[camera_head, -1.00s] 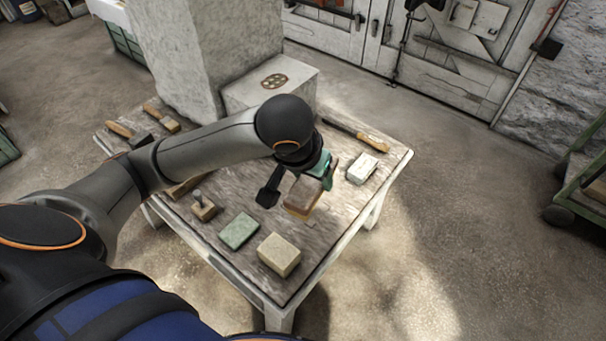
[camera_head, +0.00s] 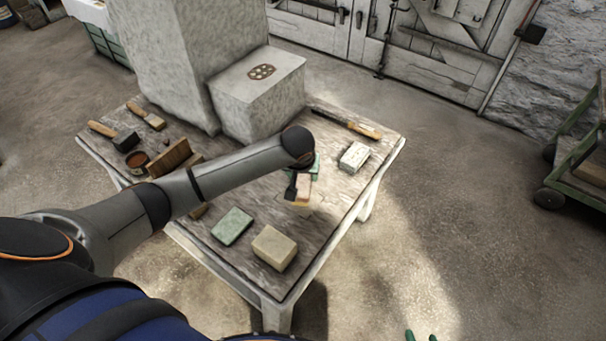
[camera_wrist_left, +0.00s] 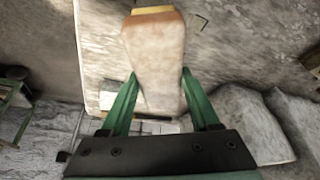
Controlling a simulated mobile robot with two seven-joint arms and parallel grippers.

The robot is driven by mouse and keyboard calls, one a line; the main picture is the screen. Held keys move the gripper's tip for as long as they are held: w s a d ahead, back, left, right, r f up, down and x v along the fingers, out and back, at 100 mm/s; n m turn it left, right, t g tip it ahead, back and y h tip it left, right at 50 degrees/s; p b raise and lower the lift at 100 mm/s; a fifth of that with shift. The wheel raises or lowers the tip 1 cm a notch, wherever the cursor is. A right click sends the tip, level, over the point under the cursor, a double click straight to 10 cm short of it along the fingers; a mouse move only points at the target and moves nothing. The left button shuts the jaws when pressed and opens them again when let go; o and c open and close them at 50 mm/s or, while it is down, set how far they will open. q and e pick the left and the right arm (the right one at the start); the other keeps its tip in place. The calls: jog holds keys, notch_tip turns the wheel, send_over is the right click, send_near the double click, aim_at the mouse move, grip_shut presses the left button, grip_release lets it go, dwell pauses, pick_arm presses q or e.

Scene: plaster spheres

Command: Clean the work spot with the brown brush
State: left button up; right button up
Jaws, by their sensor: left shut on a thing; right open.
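The brush (camera_head: 303,187), a brownish-pink block with a yellow edge, is held over the front right part of the worn wooden table (camera_head: 255,196). My left gripper (camera_head: 303,173) is shut on it, partly hidden behind my wrist. In the left wrist view the brush (camera_wrist_left: 153,50) sits between the green fingers (camera_wrist_left: 158,95), its yellow end pointing away. I cannot tell whether it touches the tabletop. The work spot is not clearly marked out; a thin dark corner line shows beside the brush. My right gripper (camera_head: 420,336) shows only its two green fingertips, apart, at the bottom edge.
A green block (camera_head: 232,226) and a beige block (camera_head: 273,248) lie at the front. A white block (camera_head: 354,157) and a wooden-handled tool (camera_head: 346,123) lie right. A stone block (camera_head: 260,95) stands behind. Hand tools (camera_head: 115,135) and a tin (camera_head: 137,160) are left.

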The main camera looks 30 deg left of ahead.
pick_arm(q)
notch_tip(320, 180, down, 3)
jog(key=b, duration=0.3)
jog(key=shift+f+b, duration=0.6)
jog(key=shift+b, duration=0.25)
jog(key=shift+f, duration=0.2)
jog(key=shift+f+b, duration=0.35)
jog(key=shift+f, duration=0.55)
pick_arm(e)
notch_tip(320, 180, down, 4)
jog(key=shift+a+f, duration=0.1)
pick_arm(q)
jog(key=shift+f, duration=0.25)
pick_arm(e)
jog(key=shift+w, duration=0.15)
